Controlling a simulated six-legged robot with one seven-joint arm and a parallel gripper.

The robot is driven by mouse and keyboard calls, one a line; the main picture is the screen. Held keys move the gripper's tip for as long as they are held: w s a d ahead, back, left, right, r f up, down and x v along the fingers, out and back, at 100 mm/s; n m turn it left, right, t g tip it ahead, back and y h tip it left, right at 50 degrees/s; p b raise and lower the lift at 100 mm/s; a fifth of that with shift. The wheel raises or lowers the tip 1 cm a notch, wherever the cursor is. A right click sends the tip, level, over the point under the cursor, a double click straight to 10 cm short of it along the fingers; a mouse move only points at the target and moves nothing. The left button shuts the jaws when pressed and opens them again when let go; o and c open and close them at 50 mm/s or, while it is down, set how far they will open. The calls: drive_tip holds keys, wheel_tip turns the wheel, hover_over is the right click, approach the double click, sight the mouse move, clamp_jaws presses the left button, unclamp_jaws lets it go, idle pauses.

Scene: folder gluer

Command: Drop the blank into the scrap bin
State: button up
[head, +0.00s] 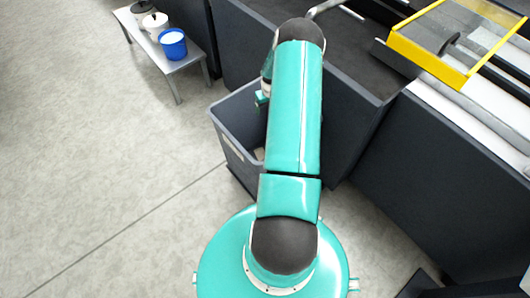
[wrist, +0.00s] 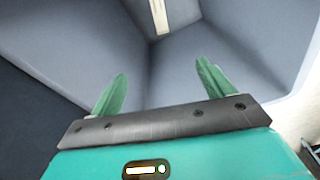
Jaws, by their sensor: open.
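The grey scrap bin (head: 232,150) stands on the floor beside the dark machine, partly hidden behind my arm. Its pale grey-blue inner walls (wrist: 60,45) fill most of the wrist view. A pale cream piece, likely the blank (wrist: 159,15), lies low in the bin near the top of the wrist view. A bit of it shows inside the bin in the head view (head: 259,154). My gripper (wrist: 161,85) is over the bin with its two green fingers wide apart and nothing between them. It is mostly hidden behind my arm in the head view (head: 261,98).
A low grey bench (head: 180,62) at the upper left holds a blue tub (head: 173,44) and white and dark containers. The dark machine with a yellow-framed guard (head: 430,62) fills the right. The floor at left is clear.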

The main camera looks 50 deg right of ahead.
wheel_tip(320, 180, up, 14)
drive_tip(key=s, duration=0.1)
drive_tip(key=shift+s+a+f, duration=0.2)
drive_tip(key=shift+s+a, duration=0.05)
drive_tip(key=shift+a, duration=0.1)
idle(0.4)
drive_tip(key=w+a+r+n+t+h, duration=0.1)
drive_tip(key=w+a+r, duration=0.2)
drive_tip(key=a+r, duration=0.9)
drive_tip(key=w+a+r+n, duration=0.2)
drive_tip(key=a+r, duration=0.9)
drive_tip(key=s+a+r+t, duration=0.1)
drive_tip(key=s+a+r, duration=0.15)
drive_tip(key=a, duration=0.25)
drive_tip(key=s+a+r+n, duration=0.1)
drive_tip(key=s+a+r, duration=0.15)
drive_tip(key=a, duration=0.25)
drive_tip(key=s+a+r+t, duration=0.1)
drive_tip(key=s+a+r, duration=0.1)
drive_tip(key=a+r, duration=0.25)
drive_tip(key=s+a+n+t+y, duration=0.1)
drive_tip(key=s+a, duration=0.9)
drive_tip(key=shift+r+y, duration=0.3)
drive_tip(key=shift+r, duration=0.05)
